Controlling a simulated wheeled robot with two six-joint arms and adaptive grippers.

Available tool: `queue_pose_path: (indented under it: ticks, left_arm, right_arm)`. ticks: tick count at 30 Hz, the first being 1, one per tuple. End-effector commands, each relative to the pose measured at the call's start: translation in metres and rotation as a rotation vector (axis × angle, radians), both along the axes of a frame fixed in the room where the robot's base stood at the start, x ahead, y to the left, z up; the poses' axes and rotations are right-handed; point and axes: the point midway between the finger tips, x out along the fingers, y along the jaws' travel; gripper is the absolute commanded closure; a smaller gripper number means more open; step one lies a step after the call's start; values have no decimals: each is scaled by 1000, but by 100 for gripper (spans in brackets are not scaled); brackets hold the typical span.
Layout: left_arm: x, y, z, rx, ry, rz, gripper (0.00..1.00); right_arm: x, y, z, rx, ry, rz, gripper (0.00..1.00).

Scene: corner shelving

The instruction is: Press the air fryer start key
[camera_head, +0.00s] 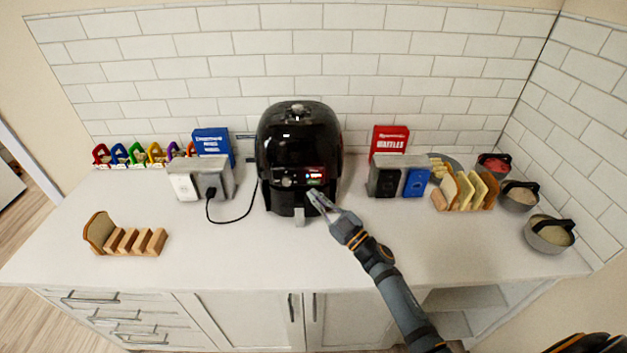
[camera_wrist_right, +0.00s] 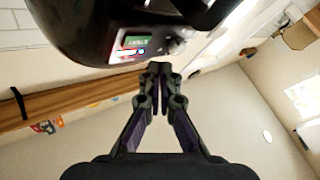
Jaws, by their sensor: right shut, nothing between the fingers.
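The black air fryer (camera_head: 298,145) stands upright on the counter against the tiled wall. Its lit control panel (camera_head: 315,175) with red and green areas is on the front, with a dial to its left. My right gripper (camera_head: 313,194) is shut and empty, with its tips just in front of and below the panel. In the right wrist view the shut fingertips (camera_wrist_right: 160,68) lie close below the panel (camera_wrist_right: 130,47); I cannot tell whether they touch the fryer. The start key itself is too small to make out. My left gripper is not in view.
A bread rack (camera_head: 135,241) is front left. The front counter middle is clear.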

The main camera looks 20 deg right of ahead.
Motion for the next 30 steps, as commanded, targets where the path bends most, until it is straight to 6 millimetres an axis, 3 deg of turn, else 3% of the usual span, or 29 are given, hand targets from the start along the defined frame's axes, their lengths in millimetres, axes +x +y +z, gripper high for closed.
queue_pose_path:
  ticks: [10, 30]
  left_arm:
    - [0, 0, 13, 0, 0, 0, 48]
    - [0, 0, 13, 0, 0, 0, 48]
  right_arm:
    - [-29, 8, 1, 0, 0, 0, 100]
    - [-29, 8, 0, 0, 0, 0, 100]
